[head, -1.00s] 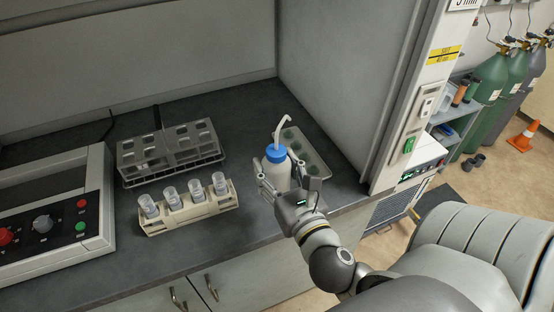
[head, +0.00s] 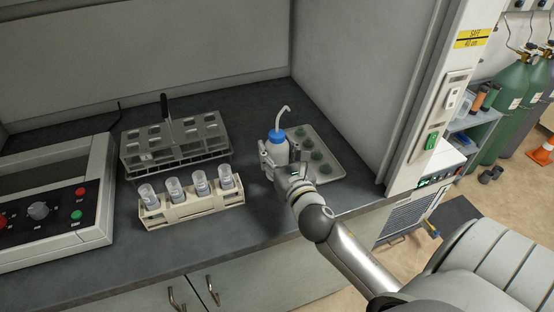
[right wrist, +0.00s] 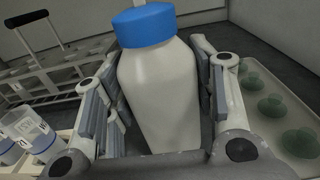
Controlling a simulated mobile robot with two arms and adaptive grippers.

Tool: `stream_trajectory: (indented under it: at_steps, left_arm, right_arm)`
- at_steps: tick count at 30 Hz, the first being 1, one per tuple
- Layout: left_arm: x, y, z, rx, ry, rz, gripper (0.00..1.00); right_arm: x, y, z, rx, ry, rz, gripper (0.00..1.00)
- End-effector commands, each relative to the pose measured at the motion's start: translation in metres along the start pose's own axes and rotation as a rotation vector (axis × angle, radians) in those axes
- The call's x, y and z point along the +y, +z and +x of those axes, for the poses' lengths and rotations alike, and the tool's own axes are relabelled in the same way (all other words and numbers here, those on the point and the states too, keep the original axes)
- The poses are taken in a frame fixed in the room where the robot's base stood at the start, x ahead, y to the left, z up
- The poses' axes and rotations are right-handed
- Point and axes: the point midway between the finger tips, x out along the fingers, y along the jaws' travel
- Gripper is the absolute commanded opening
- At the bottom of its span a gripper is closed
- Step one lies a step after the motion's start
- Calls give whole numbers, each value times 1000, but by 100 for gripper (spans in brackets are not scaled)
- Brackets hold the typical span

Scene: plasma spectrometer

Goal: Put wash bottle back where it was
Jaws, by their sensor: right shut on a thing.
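The wash bottle (head: 279,150) is white with a blue cap and a bent pale spout. It stands upright at the front left of the tray with green round items. My right gripper (head: 279,163) is shut around its body, with a finger on each side. In the right wrist view the bottle (right wrist: 160,95) fills the middle between the fingers of my right gripper (right wrist: 162,110). Its base is hidden, so I cannot tell whether it touches the counter. My left gripper is not in view.
A tray (head: 333,170) with several green discs lies right of the bottle. A control box (head: 60,220) is at far left. The hood's side wall (head: 345,80) rises at right.

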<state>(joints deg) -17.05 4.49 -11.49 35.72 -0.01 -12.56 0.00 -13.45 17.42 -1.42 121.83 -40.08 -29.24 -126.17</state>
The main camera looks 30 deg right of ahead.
Motion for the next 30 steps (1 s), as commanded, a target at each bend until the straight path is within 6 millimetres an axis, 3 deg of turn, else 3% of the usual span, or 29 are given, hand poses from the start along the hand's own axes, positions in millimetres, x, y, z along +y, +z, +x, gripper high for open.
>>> stream_trajectory:
  at_steps: [1,6,17,18,22,30]
  left_arm:
    - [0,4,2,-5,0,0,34]
    - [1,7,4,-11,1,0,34]
    - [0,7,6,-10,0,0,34]
    - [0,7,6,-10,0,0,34]
    - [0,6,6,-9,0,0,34]
    - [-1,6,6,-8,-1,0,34]
  right_arm:
    - [1,-11,-1,5,-1,6,42]
    - [1,-25,-1,3,0,4,42]
    - [1,-29,-2,1,1,1,42]
    - [1,-29,-2,3,1,0,54]
    - [1,-29,-2,3,1,1,70]
    - [1,-29,-2,3,1,1,73]
